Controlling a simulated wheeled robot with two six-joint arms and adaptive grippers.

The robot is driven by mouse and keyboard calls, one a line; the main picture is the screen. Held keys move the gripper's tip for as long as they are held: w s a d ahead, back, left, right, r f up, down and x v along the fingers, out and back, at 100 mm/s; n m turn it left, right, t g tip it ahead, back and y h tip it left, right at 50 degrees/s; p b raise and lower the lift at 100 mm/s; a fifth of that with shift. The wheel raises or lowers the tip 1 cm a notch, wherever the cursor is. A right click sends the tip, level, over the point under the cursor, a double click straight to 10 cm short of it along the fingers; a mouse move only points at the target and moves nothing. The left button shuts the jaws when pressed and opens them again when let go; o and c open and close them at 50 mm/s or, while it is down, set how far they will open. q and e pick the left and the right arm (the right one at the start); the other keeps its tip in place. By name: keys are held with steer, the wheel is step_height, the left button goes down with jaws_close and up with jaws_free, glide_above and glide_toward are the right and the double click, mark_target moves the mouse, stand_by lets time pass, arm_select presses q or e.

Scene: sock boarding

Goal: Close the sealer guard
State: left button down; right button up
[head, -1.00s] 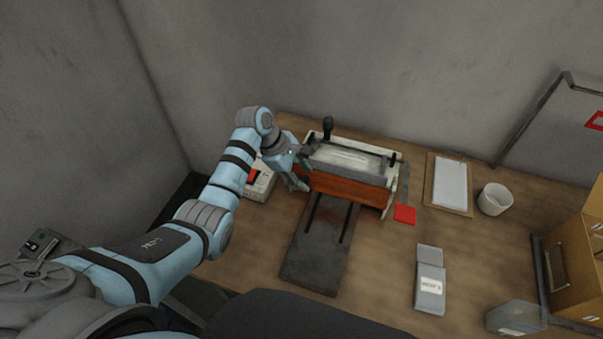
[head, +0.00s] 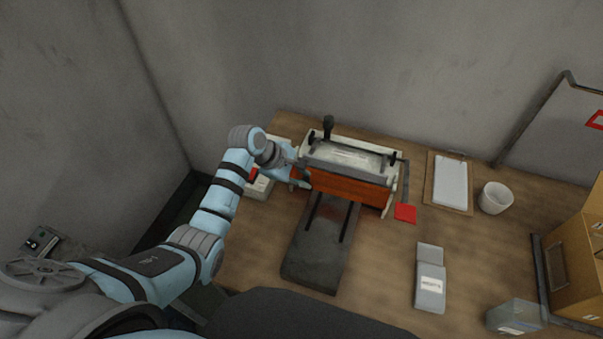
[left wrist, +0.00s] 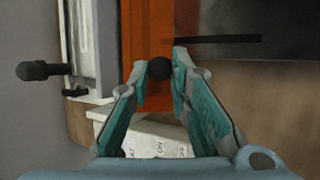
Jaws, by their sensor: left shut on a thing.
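The sealer (head: 345,141) stands at the back of the table, a pale frame with an upright black-knobbed lever at its rear left. Its orange guard panel (head: 350,187) covers the front face, and also shows upright in the left wrist view (left wrist: 147,35). A black ball knob (left wrist: 158,69) is at the guard's left end. My left gripper (left wrist: 159,68) has its two teal-padded fingertips on either side of this knob, shut on it. In the head view my left gripper (head: 300,181) is at the guard's left end, where the fingers hide the knob. My right gripper is out of view.
A dark plate with two rails (head: 318,250) lies before the sealer. A white control box (head: 258,189) is left of it, below my wrist. A red square (head: 405,213), a clipboard (head: 449,184), a white cup (head: 495,198) and a grey packet (head: 430,284) lie to the right.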

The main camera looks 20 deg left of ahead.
arm_select(q)
step_height(320, 180, down, 6)
steer(key=m+t+b, duration=0.1)
steer(key=t+b, duration=0.3)
steer(key=b, duration=0.1)
steer(key=m+t+h+b, duration=0.1)
steer(key=t+b, duration=0.3)
steer(key=b, duration=0.1)
steer(key=shift+f+b, duration=0.2)
steer(key=shift+b, duration=0.2)
steer(key=t+b, duration=0.2)
steer(key=b, duration=0.3)
steer(key=w+f+m+t+h+b, duration=0.1)
steer(key=b, duration=0.5)
steer(key=shift+w+t, duration=0.15)
steer(key=shift+t, duration=0.25)
steer(key=shift+r+b, duration=0.2)
steer(key=shift+b, duration=0.4)
steer(key=shift+r+m, duration=0.1)
steer(key=shift+m, duration=0.2)
steer(key=shift+r, duration=0.1)
